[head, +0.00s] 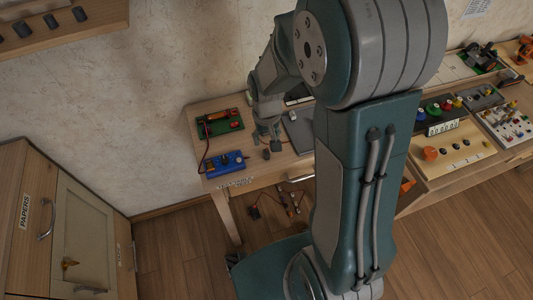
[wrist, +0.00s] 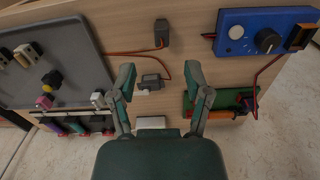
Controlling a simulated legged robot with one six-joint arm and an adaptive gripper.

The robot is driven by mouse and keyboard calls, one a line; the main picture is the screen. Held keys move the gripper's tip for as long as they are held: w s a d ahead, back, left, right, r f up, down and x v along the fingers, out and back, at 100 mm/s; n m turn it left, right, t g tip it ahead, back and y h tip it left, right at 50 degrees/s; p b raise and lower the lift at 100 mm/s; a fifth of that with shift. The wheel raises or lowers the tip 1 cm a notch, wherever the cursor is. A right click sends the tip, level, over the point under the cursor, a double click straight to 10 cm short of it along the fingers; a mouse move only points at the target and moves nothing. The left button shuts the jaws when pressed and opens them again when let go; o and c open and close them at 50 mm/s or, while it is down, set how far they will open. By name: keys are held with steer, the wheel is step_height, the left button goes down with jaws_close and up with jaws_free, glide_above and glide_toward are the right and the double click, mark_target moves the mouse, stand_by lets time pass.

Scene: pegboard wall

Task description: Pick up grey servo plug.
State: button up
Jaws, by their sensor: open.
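Two small dark grey blocks lie on the wooden desk with thin orange-red wire by them. One grey block (wrist: 152,82), with a pale end, shows between my fingertips in the wrist view. The other grey block (wrist: 162,33) lies beyond the fingertips. I cannot tell for certain which is the grey servo plug; the nearer one looks like a connector. In the head view small dark blocks (head: 276,146) lie beside my gripper (head: 264,134). My gripper is open and empty above the desk, and it also shows in the wrist view (wrist: 160,78).
A blue box with a knob (wrist: 265,32) and a green circuit board (wrist: 222,103) flank the blocks. A grey tray (wrist: 50,65) holds small coloured parts. A white block (wrist: 150,123) lies close to my gripper's base.

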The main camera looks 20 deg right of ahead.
mark_target(266, 151)
steer(key=f, duration=0.6)
steer(key=shift+s+a+f, duration=0.1)
steer(key=shift+s+f, duration=0.2)
steer(key=shift+s, duration=0.05)
jaws_close()
